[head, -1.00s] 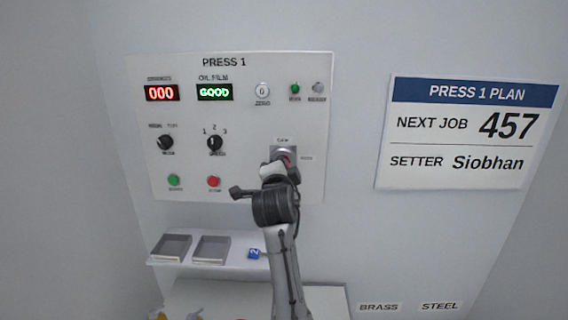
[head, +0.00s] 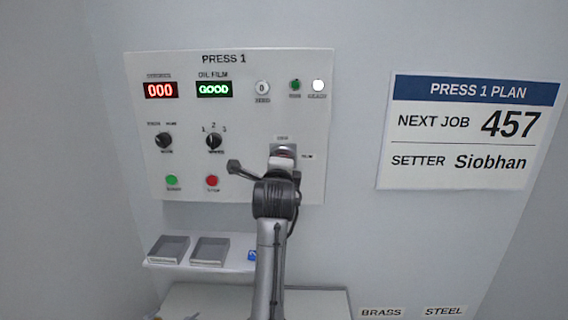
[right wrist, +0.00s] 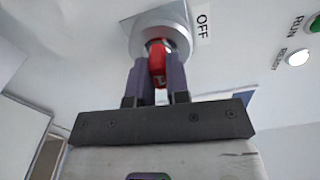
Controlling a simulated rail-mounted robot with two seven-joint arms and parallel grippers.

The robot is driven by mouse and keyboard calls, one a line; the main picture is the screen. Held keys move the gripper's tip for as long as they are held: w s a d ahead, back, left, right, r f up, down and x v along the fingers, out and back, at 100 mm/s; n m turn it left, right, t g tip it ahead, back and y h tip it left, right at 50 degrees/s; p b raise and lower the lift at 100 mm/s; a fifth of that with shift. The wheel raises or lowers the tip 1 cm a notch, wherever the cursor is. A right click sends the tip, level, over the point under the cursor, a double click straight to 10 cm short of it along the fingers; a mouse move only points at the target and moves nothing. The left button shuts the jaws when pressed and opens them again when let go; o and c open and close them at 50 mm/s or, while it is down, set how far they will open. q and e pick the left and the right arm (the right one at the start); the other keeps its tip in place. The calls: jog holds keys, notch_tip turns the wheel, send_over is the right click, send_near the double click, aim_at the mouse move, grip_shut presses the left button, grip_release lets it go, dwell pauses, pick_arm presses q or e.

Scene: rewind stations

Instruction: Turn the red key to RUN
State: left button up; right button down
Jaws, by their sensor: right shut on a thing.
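The red key (right wrist: 157,62) sits in a round metal key switch (right wrist: 160,28) with an OFF label beside it in the right wrist view. My right gripper (right wrist: 159,75) is shut on the key, one finger on each side. In the head view, the key (head: 283,154) shows as a small red patch at the lower right of the PRESS 1 panel (head: 240,120), and my right arm reaches up to it from below. The gripper and wrist hide part of the switch. My left gripper is not clearly visible.
The READY lamp (head: 318,86) is lit white; the green RUN lamp (head: 295,86) looks dark. Black selector knobs (head: 213,142) and green and red buttons (head: 212,181) are left of the arm. Two grey trays (head: 210,251) and a blue tag (head: 252,254) are on the shelf below.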

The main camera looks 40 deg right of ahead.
jog(key=c, duration=1)
grip_release()
jog(key=v, duration=1.4)
jog(key=shift+w+b, duration=0.1)
jog(key=shift+b, duration=0.2)
